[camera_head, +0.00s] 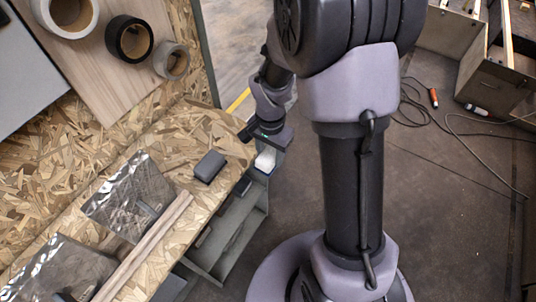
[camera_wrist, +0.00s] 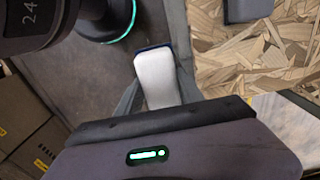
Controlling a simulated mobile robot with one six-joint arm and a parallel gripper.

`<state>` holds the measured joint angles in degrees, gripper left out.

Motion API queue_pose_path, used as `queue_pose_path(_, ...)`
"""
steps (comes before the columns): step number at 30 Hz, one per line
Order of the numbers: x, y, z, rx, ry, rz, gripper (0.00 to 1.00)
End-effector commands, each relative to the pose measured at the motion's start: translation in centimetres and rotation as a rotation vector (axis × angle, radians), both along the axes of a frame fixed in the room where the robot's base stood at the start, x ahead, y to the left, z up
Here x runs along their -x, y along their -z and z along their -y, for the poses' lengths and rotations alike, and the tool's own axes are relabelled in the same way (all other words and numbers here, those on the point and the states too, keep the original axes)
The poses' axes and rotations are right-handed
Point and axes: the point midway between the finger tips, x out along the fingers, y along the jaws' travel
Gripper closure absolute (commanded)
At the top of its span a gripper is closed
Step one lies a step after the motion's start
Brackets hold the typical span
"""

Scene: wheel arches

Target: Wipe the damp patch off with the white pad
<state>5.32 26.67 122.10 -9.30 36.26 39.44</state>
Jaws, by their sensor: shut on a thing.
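The white pad (camera_head: 265,161) hangs below my gripper (camera_head: 267,147), just off the right edge of the chipboard bench top (camera_head: 180,140). In the wrist view the pad (camera_wrist: 154,72) is a pale block with a dark blue far edge. My gripper (camera_wrist: 157,98) is shut on it, with dark fingers at its sides. The pad appears apart from the bench top. I cannot make out a damp patch on any surface in these views.
A dark grey block (camera_head: 210,166) lies on the chipboard near the edge. Clear bags (camera_head: 128,197) and wooden strips (camera_head: 145,245) lie at lower left. Tape rolls (camera_head: 129,40) sit on a board at upper left. Grey shelving (camera_head: 235,225) stands below the edge.

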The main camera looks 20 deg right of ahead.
Motion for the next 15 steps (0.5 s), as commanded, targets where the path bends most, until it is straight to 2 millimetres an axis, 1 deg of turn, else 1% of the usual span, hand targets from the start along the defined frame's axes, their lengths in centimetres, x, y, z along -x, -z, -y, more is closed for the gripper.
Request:
queue_pose_path(5,-0.01,0.0,0.0,0.0,0.0,0.0,0.97)
queue_pose_path(6,-0.01,0.0,0.0,0.0,0.0,0.0,0.58)
queue_pose_path(8,-0.01,0.0,0.0,0.0,0.0,0.0,0.7)
queue_pose_path(9,-0.01,-0.01,0.0,0.0,0.0,0.0,0.78)
queue_pose_path(11,-0.01,-0.01,0.0,0.0,0.0,0.0,0.88)
queue_pose_path(15,-0.01,-0.01,-0.01,0.0,0.0,0.0,0.88)
